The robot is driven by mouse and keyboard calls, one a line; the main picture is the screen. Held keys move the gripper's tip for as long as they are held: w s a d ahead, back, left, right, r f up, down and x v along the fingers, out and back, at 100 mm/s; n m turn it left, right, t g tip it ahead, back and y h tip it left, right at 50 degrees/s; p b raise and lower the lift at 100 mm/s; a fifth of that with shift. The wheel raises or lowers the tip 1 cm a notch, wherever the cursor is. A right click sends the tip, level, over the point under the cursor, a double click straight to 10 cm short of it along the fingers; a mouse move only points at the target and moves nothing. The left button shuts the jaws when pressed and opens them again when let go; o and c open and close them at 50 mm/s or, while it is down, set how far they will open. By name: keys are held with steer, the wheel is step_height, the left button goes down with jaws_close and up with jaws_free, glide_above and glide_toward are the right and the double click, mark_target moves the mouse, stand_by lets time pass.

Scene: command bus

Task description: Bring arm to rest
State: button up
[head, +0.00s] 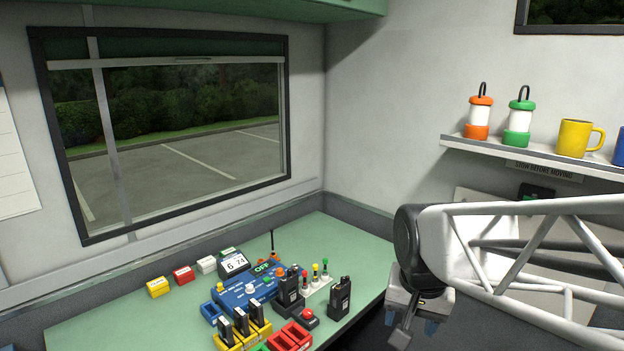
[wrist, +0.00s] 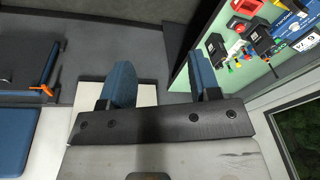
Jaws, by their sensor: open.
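My gripper (head: 411,322) hangs at the end of my white truss arm, just right of the green desk (head: 120,322) in the head view. In the wrist view my gripper (wrist: 163,78) has its two blue fingers well apart, with nothing between them. Grey floor shows beyond the fingers, and a pale flat surface lies behind the left finger. My gripper touches none of the desk items.
The desk holds a blue console (head: 240,296), black radios (head: 340,298), yellow chargers (head: 240,334) and red holders (head: 290,337). A wall shelf (head: 548,157) with lanterns and mugs is above my arm. A blue pad (wrist: 15,140) shows at left in the wrist view.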

steer(key=s+d+n, duration=0.2)
steer(key=s+n, duration=0.1)
steer(key=s, duration=0.6)
steer(key=shift+s+f+n, duration=0.15)
steer(key=shift+s+n, duration=0.2)
steer(key=shift+n, duration=0.05)
